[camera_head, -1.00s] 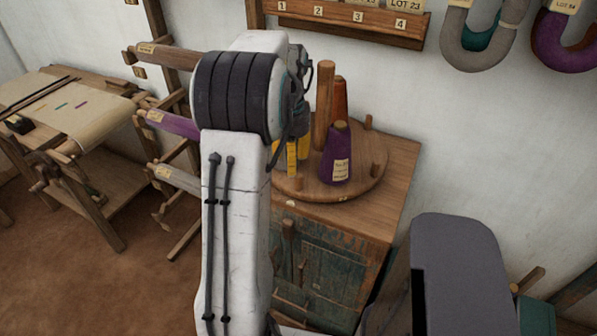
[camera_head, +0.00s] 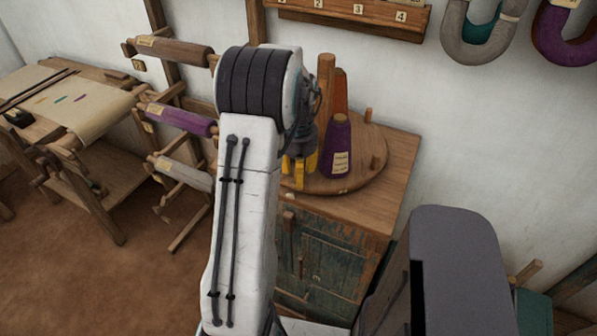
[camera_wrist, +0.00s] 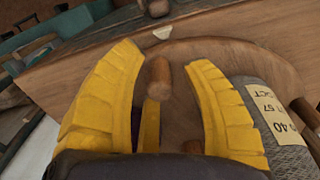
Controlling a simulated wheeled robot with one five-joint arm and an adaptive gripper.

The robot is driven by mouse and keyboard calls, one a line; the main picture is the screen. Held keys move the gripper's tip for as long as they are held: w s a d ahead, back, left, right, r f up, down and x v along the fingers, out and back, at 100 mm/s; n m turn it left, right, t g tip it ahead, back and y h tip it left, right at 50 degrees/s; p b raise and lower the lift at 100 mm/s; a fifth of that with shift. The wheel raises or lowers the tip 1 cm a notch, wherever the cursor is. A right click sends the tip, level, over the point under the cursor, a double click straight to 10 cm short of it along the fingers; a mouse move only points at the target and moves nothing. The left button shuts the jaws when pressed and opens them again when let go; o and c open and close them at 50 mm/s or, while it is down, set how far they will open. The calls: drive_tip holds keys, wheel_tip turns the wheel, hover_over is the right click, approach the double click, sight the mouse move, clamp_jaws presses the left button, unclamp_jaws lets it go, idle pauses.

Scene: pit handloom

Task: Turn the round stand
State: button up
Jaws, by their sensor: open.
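The round stand (camera_head: 358,172) is a wooden disc with short upright pegs at its rim, on top of a wooden cabinet. A purple cone (camera_head: 337,150), an orange-brown cone (camera_head: 341,92) and a tall central post (camera_head: 326,75) stand on it. My gripper (camera_head: 298,170) has yellow fingers and is open, low at the stand's front left rim. In the wrist view, a rim peg (camera_wrist: 159,80) of the stand (camera_wrist: 195,52) lies between the spread fingers (camera_wrist: 160,95); contact cannot be told. A grey labelled cone (camera_wrist: 270,125) stands close beside the right finger. My arm hides the stand's left side.
The cabinet (camera_head: 400,165) stands against the white wall. A rack with yarn rollers (camera_head: 180,118) is to the left, with a loom (camera_head: 80,105) beyond it. A numbered shelf (camera_head: 350,18) and hanging yarn skeins (camera_head: 480,35) are on the wall above.

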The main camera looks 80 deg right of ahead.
clamp_jaws()
idle(0.5)
